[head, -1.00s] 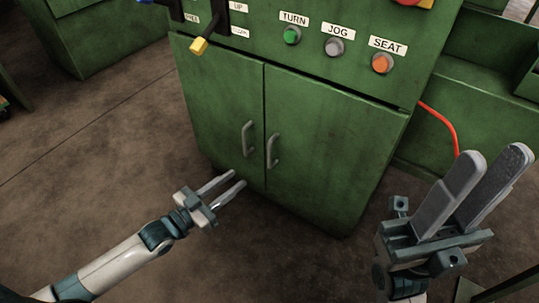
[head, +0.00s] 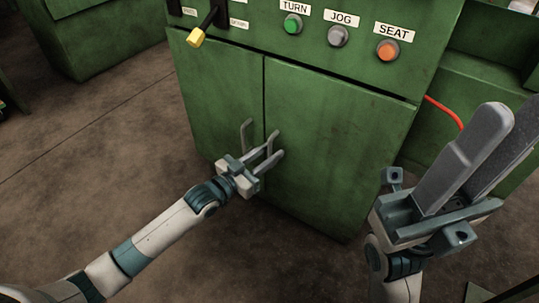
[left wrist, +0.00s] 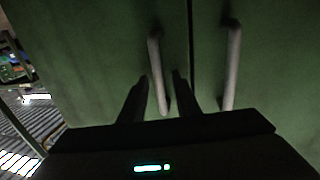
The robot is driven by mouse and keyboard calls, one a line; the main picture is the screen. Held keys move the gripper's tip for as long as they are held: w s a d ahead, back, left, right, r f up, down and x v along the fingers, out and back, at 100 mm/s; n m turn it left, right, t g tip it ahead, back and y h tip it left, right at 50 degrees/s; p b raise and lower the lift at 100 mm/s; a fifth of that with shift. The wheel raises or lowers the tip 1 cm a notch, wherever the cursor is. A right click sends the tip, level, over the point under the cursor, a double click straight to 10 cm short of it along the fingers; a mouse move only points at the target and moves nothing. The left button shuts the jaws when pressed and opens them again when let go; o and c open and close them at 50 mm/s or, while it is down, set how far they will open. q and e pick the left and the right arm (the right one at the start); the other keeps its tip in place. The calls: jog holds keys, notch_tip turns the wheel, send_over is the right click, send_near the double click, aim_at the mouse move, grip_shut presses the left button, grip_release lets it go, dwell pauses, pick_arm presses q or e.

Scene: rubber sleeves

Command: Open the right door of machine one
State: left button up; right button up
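Machine one is a green cabinet with two doors, both shut. The right door (head: 335,150) has a grey bar handle (head: 272,138); the left door (head: 215,100) has its own handle (head: 244,135) beside the seam. My left gripper (head: 276,147) is open at the right door's handle. In the left wrist view, which looks upside down, a handle (left wrist: 156,70) shows between my two dark fingers (left wrist: 158,85), apart from being gripped; the other handle (left wrist: 232,70) is across the seam. My right gripper (head: 512,115) is open and empty, raised at the right.
Above the doors is a panel with a green TURN button (head: 292,25), a JOG button (head: 338,36), an orange SEAT button (head: 387,50) and a yellow-tipped lever (head: 196,37). A red cable (head: 443,108) hangs at the right. The floor in front is clear.

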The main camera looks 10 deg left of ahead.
pick_arm(q)
jog(key=shift+w+d, duration=0.1)
grip_shut()
jog(key=shift+s+r+p, duration=0.15)
jog(key=shift+s+p, duration=0.05)
jog(key=shift+p, duration=0.2)
